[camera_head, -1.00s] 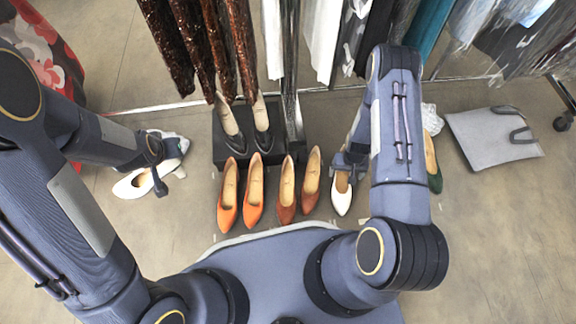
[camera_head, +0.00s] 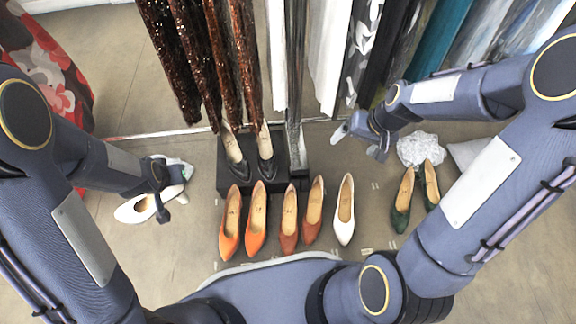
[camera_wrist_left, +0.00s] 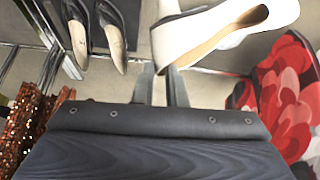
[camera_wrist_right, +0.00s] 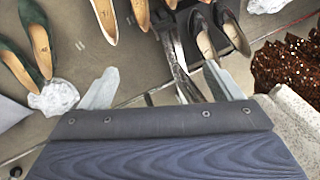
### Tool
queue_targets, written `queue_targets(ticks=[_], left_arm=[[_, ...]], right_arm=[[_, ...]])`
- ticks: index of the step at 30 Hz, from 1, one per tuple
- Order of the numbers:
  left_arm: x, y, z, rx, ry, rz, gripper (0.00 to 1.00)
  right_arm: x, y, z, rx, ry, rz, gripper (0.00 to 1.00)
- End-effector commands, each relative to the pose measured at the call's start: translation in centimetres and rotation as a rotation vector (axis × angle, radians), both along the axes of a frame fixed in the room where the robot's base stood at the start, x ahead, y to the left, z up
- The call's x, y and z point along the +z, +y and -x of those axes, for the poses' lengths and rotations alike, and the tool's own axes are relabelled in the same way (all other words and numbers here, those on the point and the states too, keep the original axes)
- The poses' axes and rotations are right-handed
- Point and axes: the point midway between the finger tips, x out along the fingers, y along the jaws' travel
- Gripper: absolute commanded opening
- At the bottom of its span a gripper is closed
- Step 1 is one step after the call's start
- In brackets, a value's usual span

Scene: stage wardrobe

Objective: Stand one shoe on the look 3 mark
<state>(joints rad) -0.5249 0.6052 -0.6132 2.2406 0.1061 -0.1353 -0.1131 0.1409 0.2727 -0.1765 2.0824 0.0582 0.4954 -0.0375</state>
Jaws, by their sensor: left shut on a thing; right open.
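A white shoe (camera_head: 344,212) stands upright on the floor at the right end of the row of shoes, with no gripper touching it. My left gripper (camera_head: 161,188) is shut on another white shoe (camera_head: 132,209) at the left; this shoe is large and tilted in the left wrist view (camera_wrist_left: 225,32), before the fingers (camera_wrist_left: 165,88). My right gripper (camera_head: 362,137) is open and empty, behind and right of the standing white shoe. Its spread fingers show in the right wrist view (camera_wrist_right: 163,86). Small pale floor marks (camera_head: 376,186) lie near the standing shoe; their writing is too small to read.
Orange shoes (camera_head: 256,220) and rust-brown shoes (camera_head: 289,218) stand left of the white one. Black shoes (camera_head: 235,160) stand on a dark block (camera_head: 225,182). Green shoes (camera_head: 403,203) and crumpled tissue (camera_head: 418,149) are at right. Clothes (camera_head: 180,60) hang behind.

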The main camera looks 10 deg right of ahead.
Motion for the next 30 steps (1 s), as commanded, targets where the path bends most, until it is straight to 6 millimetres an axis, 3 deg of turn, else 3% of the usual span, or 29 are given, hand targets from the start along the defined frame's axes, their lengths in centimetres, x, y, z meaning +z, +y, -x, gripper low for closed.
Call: queue_targets(ticks=[1,6,12,21,30], left_arm=[[0.0,0.0,0.0,-0.001,-0.001,0.000,0.00],[0.0,0.0,0.0,0.000,-0.001,0.000,0.00],[0.0,0.0,0.0,0.000,-0.001,0.000,0.00],[0.0,0.0,0.0,0.000,-0.001,0.000,0.00],[0.0,0.0,0.0,0.000,-0.001,0.000,0.00]], right_arm=[[2.3,0.5,1.0,0.009,-0.033,-0.011,0.86],[7.8,2.5,4.9,0.052,-0.106,-0.039,0.86],[11.8,4.6,10.6,0.110,-0.186,-0.046,0.86],[13.3,6.6,16.8,0.168,-0.263,-0.026,0.86],[13.3,7.0,18.0,0.180,-0.275,-0.018,0.86]])
